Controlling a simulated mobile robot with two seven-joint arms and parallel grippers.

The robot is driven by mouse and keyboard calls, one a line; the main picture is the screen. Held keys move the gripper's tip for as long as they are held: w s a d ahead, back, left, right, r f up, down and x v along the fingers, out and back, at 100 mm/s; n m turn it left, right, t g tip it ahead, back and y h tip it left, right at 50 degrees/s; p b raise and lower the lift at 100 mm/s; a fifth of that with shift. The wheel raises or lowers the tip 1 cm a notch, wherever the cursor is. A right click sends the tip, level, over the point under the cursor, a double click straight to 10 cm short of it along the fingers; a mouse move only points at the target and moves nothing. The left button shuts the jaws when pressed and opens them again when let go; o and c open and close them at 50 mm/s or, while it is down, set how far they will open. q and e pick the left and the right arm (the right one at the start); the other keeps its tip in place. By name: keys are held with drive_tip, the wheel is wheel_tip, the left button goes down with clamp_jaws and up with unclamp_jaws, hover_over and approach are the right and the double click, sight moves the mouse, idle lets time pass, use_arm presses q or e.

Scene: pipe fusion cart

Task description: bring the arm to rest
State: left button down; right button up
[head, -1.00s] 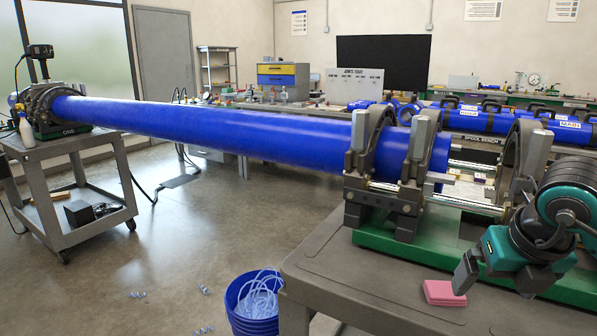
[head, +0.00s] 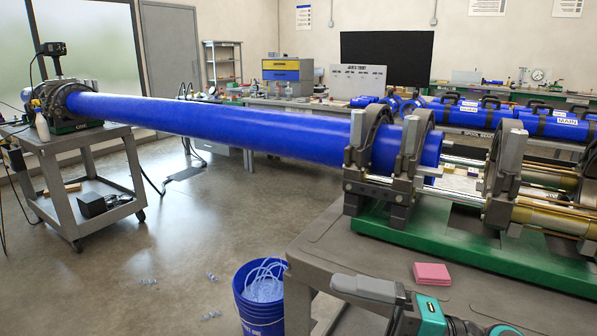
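My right gripper (head: 365,305) is low in the head view, in front of the cart top. One grey finger points left and a second, partly cut off by the lower edge, is apart from it. It looks open, with nothing between the fingers. Its teal wrist trails off to the lower right. A pink pad stack (head: 432,273) lies on the cart top (head: 330,245) above and right of it, apart from the gripper. My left gripper is not in view.
A long blue pipe (head: 220,122) runs from the left cart's clamp (head: 52,98) into the ring clamps of the green-based fusion machine (head: 470,245). A blue bucket (head: 262,318) with pale shavings stands on the floor, left of the gripper.

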drive_tip(key=w+d+f+m+t+h+p, duration=0.15)
drive_tip(key=d+f+m+t+h, duration=0.45)
drive_tip(key=m, duration=0.6)
drive_tip(key=w+d+f+m+t+h, duration=0.2)
drive_tip(key=d+f+m+t+h, duration=0.2)
drive_tip(key=f+m+t+h, duration=0.5)
drive_tip(key=s+d+f+m+g+h+p, duration=0.1)
drive_tip(key=s+f+m+g+h, duration=0.1)
drive_tip(key=s+f+m+g, duration=0.6)
wheel_tip(320, 180, down, 4)
drive_tip(key=s, duration=0.2)
drive_tip(key=shift+s+d+f, duration=0.15)
drive_tip(key=shift+s+d, duration=0.25)
